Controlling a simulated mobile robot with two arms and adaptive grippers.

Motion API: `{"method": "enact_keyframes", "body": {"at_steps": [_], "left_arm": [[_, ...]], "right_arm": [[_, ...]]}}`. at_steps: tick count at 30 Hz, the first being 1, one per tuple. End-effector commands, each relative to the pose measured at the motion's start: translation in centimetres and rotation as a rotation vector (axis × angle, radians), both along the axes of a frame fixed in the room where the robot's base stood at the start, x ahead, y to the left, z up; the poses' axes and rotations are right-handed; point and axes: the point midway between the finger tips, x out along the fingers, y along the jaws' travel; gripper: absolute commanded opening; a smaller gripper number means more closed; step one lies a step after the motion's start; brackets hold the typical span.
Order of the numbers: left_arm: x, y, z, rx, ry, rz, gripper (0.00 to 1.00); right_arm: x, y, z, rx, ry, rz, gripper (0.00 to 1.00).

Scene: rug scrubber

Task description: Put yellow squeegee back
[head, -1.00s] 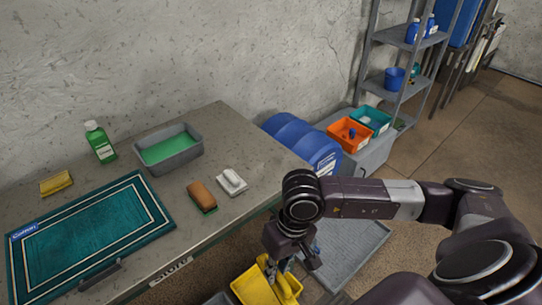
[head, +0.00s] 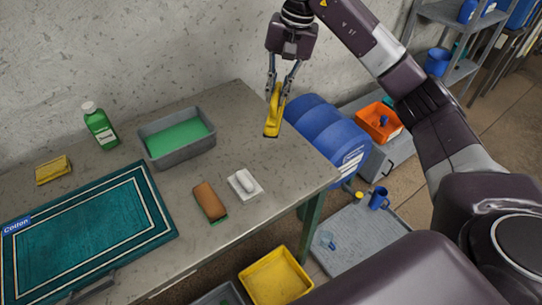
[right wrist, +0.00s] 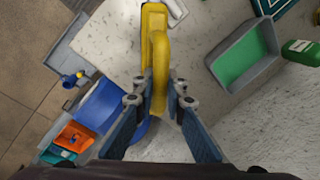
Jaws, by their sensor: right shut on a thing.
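The yellow squeegee (head: 272,116) is in my right gripper (head: 281,78), which is shut on it. In the head view it hangs tilted, above the right end of the table near the wall. In the right wrist view the squeegee (right wrist: 157,50) runs up from between the two fingers (right wrist: 158,95), with the table behind it. A yellow bin (head: 276,280) on the floor below the table's right side looks empty. My left gripper is not in view.
On the table (head: 240,140) are a grey tray of green liquid (head: 178,136), a green bottle (head: 100,126), a brush (head: 209,201), a white dish with soap (head: 245,184), a yellow sponge (head: 53,170) and a teal rug (head: 90,235).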

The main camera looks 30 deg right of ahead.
Motion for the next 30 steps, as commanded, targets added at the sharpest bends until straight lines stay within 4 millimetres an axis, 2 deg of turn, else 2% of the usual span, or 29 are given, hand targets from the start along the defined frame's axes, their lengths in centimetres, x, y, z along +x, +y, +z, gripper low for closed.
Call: {"method": "enact_keyframes", "body": {"at_steps": [2,5,9,15,18,24,30], "left_arm": [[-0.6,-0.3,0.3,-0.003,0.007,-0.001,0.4],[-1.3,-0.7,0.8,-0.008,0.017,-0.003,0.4],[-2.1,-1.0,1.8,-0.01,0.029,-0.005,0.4],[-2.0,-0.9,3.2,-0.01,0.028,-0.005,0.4],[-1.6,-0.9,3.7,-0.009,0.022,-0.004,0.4],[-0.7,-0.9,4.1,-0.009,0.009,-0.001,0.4],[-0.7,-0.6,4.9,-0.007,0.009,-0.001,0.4]], "right_arm": [[0.0,0.0,-0.7,0.001,0.005,-0.003,0.0],[-0.1,0.0,-2.7,0.0,0.008,-0.004,0.0],[-0.2,0.0,-6.3,0.0,0.008,-0.004,0.0],[-0.3,0.0,-11.5,0.0,0.008,-0.003,0.0],[-0.1,0.1,-13.5,0.001,0.005,-0.002,0.0],[0.0,0.0,-15.4,-0.001,0.001,-0.002,0.0],[-0.2,0.1,-17.5,0.001,0.005,-0.003,0.0]]}}
